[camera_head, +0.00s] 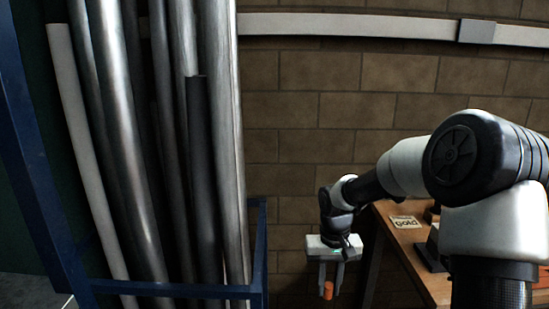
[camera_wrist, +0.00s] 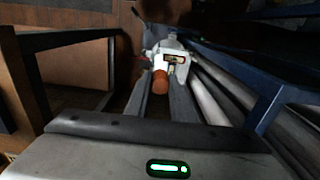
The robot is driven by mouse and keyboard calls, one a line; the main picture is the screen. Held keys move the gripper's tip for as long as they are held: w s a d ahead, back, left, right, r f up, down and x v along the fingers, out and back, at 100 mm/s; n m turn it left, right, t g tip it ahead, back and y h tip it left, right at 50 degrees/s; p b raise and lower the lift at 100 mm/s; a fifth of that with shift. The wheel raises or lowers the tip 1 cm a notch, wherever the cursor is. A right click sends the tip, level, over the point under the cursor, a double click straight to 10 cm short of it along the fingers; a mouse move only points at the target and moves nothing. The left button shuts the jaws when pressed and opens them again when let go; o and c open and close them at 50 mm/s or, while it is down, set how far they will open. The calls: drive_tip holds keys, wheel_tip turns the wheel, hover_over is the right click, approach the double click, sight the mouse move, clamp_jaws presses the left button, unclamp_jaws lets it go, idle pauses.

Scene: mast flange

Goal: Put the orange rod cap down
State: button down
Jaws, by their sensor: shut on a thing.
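The orange rod cap (camera_head: 328,291) is a small orange cylinder. My gripper (camera_head: 330,284) points down and is shut on the cap, with its two fingers on either side of it. In the head view they hang in the air in front of the brick wall, between the pipe rack and the table. In the wrist view the cap (camera_wrist: 160,83) shows between the fingertips, partly hidden by the fingers.
A wooden table (camera_head: 419,262) stands at the right, with a card marked "gold" (camera_head: 405,222) and dark items on it, partly behind my arm. A blue rack (camera_head: 258,262) with several upright metal pipes (camera_head: 222,130) stands at the left. The brick wall (camera_head: 300,120) is behind.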

drive_tip(key=s+r+p, duration=0.3)
drive_tip(key=r+p, duration=0.4)
drive_tip(key=s+r+p, duration=0.4)
drive_tip(key=r+p, duration=0.3)
drive_tip(key=p, duration=0.1)
drive_tip(key=shift+s, duration=0.25)
